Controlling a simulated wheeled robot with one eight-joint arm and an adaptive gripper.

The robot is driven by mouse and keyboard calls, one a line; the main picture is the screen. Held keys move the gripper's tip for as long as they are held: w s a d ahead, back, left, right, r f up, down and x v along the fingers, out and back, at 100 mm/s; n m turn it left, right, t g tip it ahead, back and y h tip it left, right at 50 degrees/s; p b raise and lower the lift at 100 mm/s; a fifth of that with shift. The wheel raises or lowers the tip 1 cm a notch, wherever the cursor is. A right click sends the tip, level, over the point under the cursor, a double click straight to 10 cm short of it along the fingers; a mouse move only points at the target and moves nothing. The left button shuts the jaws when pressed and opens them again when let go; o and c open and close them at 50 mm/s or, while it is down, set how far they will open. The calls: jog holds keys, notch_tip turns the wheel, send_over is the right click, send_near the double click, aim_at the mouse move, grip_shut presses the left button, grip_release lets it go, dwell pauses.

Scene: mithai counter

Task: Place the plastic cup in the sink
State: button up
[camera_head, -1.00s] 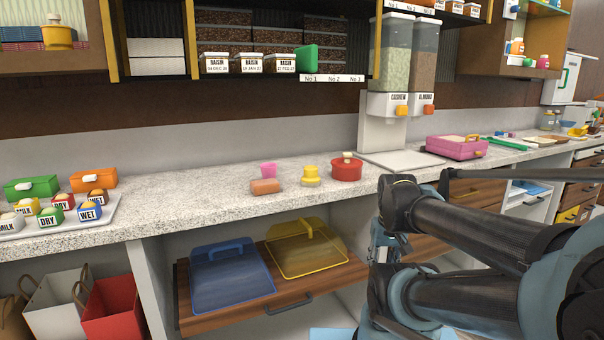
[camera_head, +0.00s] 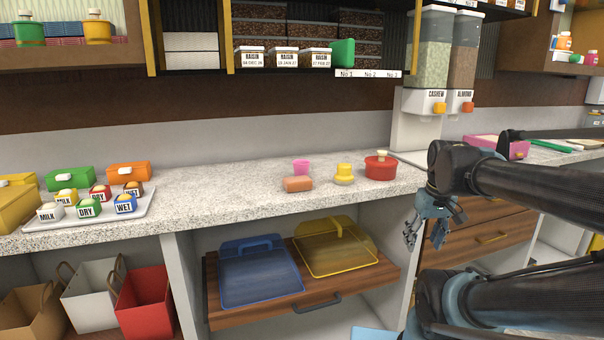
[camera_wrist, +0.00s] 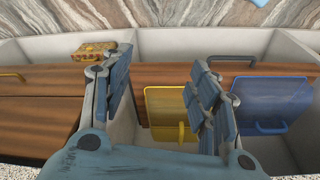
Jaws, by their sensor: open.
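A small pink cup (camera_head: 301,167) stands on the speckled counter (camera_head: 230,190), behind an orange-brown block; it looks like the plastic cup. No sink can be made out in either view. My gripper (camera_head: 426,240) hangs in front of the counter's front edge, to the right of the cup and lower than it. It is open and empty. In the wrist view my gripper (camera_wrist: 160,90) shows its two fingers spread apart, with the drawers and trays below between and around them. The cup is not in the wrist view.
A brown block (camera_head: 298,184), a yellow item (camera_head: 344,174) and a red pot (camera_head: 381,168) stand near the cup. A tray (camera_head: 150,205) of labelled boxes lies left. Blue (camera_head: 258,272) and yellow (camera_head: 335,250) covers rest on a pulled-out drawer below. Dispensers (camera_head: 435,75) stand behind.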

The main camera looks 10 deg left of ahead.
aim_at(301, 170)
jog(key=w+a+r+n, duration=0.4)
jog(key=w+a+r, duration=0.1)
jog(key=a, duration=0.3)
jog(key=w+a+r+n+g+y, duration=0.1)
jog(key=w+a+r+n, duration=0.3)
jog(key=w+a+r, duration=0.2)
jog(key=w+a+r+n+y, duration=0.1)
jog(key=w+a+r+n, duration=0.3)
jog(key=a+r, duration=0.5)
jog(key=shift+w+a+g, duration=0.3)
jog(key=shift+w+g, duration=0.1)
jog(key=shift+w, duration=0.5)
jog(key=w+a+r+n+g, duration=0.1)
jog(key=a+r+n, duration=0.1)
jog(key=a, duration=0.4)
jog(key=w+a+r+n, duration=0.1)
jog(key=w+a+n, duration=0.15)
jog(key=a, duration=0.25)
jog(key=shift+y, duration=0.3)
jog(key=x, duration=0.7)
jog(key=s+x, duration=0.1)
jog(key=x, duration=0.3)
jog(key=shift+a, duration=0.15)
jog(key=c, duration=0.7)
jog(key=shift+c, duration=0.6)
